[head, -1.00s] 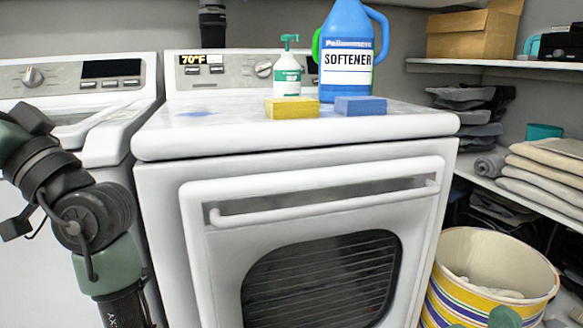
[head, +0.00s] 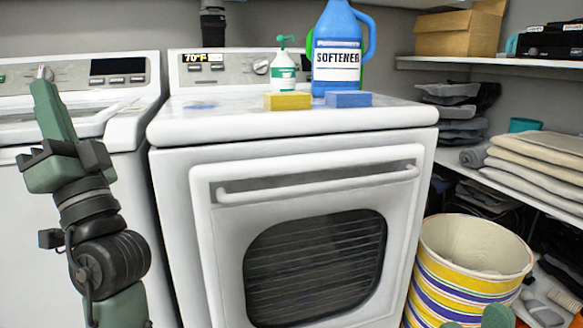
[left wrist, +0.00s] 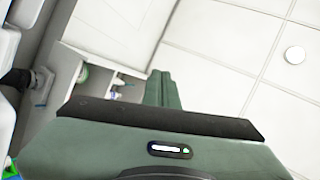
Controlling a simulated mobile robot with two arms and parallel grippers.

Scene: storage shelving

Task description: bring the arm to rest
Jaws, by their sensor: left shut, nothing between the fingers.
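My left arm stands at the left of the head view, in front of the washer. Its green gripper (head: 42,88) points upward, and its fingers are together with nothing between them. In the left wrist view the shut fingers (left wrist: 162,86) point up toward a white tiled ceiling. The gripper is apart from the goods on the dryer.
A white dryer (head: 300,160) fills the middle. A striped basket (head: 462,285) stands at right, below shelves with folded cloths (head: 535,160).

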